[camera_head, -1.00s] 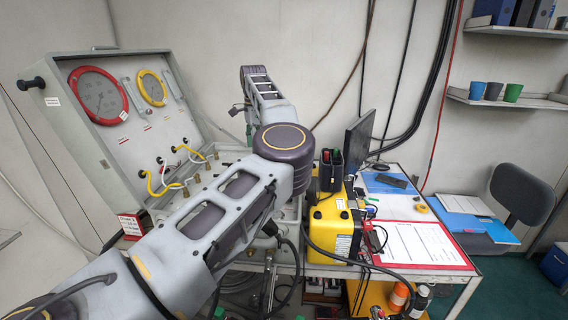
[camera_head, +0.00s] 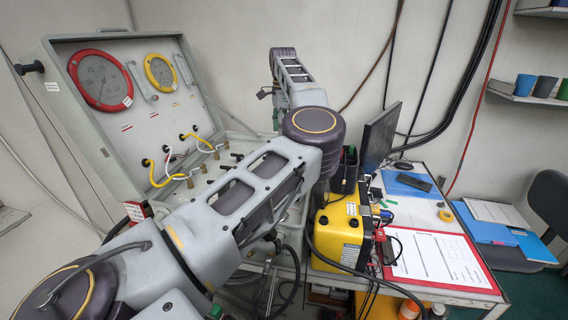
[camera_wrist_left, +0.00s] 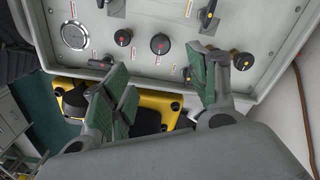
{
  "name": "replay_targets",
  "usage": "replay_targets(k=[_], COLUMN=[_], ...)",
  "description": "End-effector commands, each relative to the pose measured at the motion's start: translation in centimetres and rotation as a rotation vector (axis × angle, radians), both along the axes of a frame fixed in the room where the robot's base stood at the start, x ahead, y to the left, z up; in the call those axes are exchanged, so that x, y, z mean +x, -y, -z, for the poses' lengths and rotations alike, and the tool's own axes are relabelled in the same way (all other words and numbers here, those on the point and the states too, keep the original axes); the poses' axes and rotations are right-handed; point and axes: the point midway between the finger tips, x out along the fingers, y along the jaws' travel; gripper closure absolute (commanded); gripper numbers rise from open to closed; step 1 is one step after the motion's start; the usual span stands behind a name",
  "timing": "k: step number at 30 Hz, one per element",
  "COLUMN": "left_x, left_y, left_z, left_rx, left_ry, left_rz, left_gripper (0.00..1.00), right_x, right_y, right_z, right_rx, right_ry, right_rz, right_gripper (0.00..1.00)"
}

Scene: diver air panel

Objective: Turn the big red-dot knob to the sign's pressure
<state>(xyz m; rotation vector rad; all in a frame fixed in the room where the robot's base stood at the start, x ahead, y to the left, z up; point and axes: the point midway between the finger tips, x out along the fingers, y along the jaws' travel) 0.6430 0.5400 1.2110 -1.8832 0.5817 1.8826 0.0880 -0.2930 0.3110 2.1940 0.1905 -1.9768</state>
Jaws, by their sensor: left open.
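In the left wrist view, a large black knob with a red dot (camera_wrist_left: 160,44) sits on the grey panel face. My left gripper (camera_wrist_left: 158,66) is open, its green-padded fingers on either side below that knob, apart from it and empty. In the head view, the slanted gauge panel (camera_head: 150,128) carries a red-rimmed gauge (camera_head: 100,80) and a yellow-rimmed gauge (camera_head: 160,72). A small red-and-white sign (camera_head: 135,210) stands at the panel's lower front, partly hidden and too small to read. My left arm hides the knob and gripper there. My right gripper is not in view.
Yellow and white hoses (camera_head: 165,172) loop across the panel front. A yellow case (camera_head: 337,232), monitor (camera_head: 381,135) and clipboard (camera_head: 433,258) occupy the table's right.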

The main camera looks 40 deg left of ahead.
Motion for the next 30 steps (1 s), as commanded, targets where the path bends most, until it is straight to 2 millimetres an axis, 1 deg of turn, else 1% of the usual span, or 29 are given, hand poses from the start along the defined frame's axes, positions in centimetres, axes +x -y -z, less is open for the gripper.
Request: replay_targets(k=[5,11,17,30], left_x=[0.0,0.0,0.0,0.0], left_y=[0.0,0.0,0.1,0.1], left_z=[0.2,1.2,3.4,9.2], left_rx=[-0.001,-0.001,-0.002,0.000], left_ry=[-0.001,-0.001,-0.003,-0.001], left_rz=[0.000,-0.001,0.000,0.000], left_gripper=[0.41,0.41,0.41,0.41], right_x=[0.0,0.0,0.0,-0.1], right_y=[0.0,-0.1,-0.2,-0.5], right_z=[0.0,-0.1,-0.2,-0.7], right_rx=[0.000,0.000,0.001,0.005], right_ry=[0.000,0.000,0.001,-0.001], right_rz=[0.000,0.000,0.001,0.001], right_gripper=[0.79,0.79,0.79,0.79])
